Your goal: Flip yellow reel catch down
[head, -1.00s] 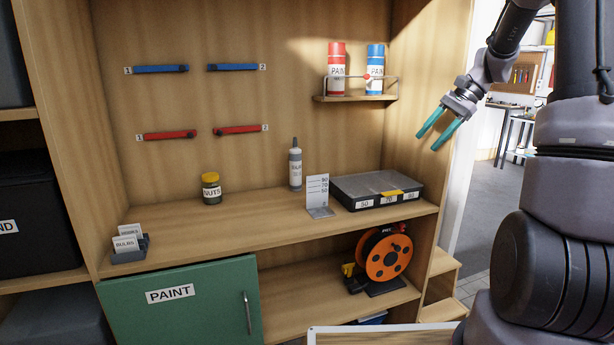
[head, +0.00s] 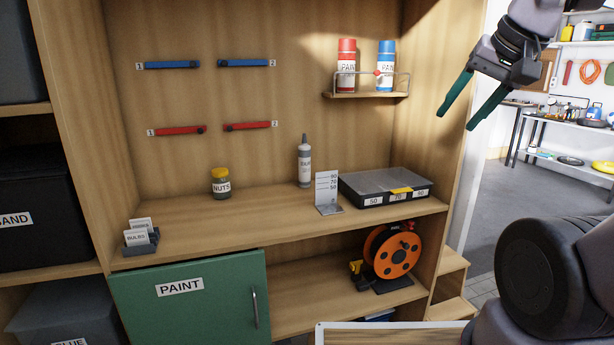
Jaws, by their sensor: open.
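An orange reel (head: 397,255) with a dark stand sits on the lower shelf, right of the green cabinet door. A small yellow part (head: 356,268) shows at the reel's lower left; I cannot make out which way it is flipped. My gripper (head: 462,122) has two teal fingers spread apart and empty. It hangs in the air at the upper right, well above the reel and touching nothing.
A grey organiser case (head: 385,187) with a yellow latch lies on the bench above the reel. A wire-railed paint shelf (head: 366,95) is left of my gripper. The green PAINT door (head: 190,305) is closed. Wooden steps (head: 450,285) stand right of the reel.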

